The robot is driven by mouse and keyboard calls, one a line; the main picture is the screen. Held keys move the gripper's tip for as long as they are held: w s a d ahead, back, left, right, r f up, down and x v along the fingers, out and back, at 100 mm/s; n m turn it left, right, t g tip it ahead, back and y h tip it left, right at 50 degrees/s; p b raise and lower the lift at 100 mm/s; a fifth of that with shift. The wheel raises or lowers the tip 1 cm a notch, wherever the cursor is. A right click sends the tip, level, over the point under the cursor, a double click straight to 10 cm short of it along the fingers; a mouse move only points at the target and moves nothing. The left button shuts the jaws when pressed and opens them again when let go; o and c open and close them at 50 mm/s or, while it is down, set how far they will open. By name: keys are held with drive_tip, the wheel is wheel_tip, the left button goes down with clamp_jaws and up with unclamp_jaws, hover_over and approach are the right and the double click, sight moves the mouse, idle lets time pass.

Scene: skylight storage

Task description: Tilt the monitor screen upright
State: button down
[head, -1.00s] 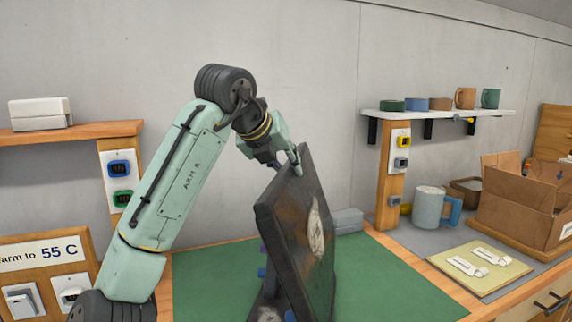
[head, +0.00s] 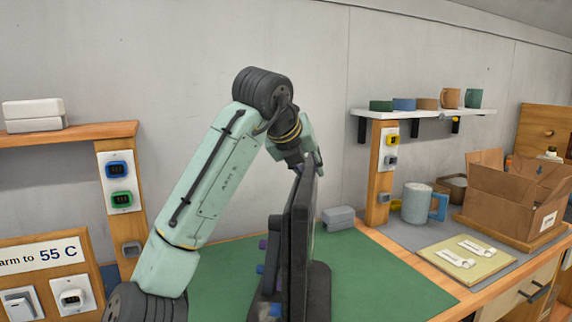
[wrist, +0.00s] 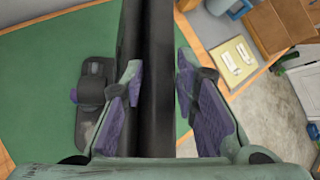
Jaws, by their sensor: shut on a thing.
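The monitor (head: 301,240) stands on the green mat (head: 367,285). Its screen is seen nearly edge-on in the head view and looks close to upright. Its dark base (head: 317,291) is below. My gripper (head: 310,167) is at the screen's top edge, coming from above. In the wrist view my gripper (wrist: 157,85) has one purple-padded finger on each side of the dark screen (wrist: 157,120), shut on its edge. The base also shows at the left of the wrist view (wrist: 92,105). The screen's front face is mostly hidden in the head view.
A grey box (head: 338,218) lies behind the monitor. To the right are a mug (head: 416,203), an open cardboard box (head: 512,205) and a yellow-green board (head: 467,257). A shelf (head: 425,112) with cups is on the wall. The mat's right part is clear.

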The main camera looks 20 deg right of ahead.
drive_tip(key=shift+s+d+f, duration=0.2)
drive_tip(key=shift+s+d, duration=0.05)
drive_tip(key=shift+d, duration=0.05)
drive_tip(key=c, duration=1.4)
unclamp_jaws()
drive_tip(key=shift+d, duration=0.15)
drive_tip(key=shift+f, duration=0.2)
drive_tip(key=v, duration=1.2)
drive_tip(key=shift+a+r, duration=0.3)
drive_tip(key=shift+r, duration=0.1)
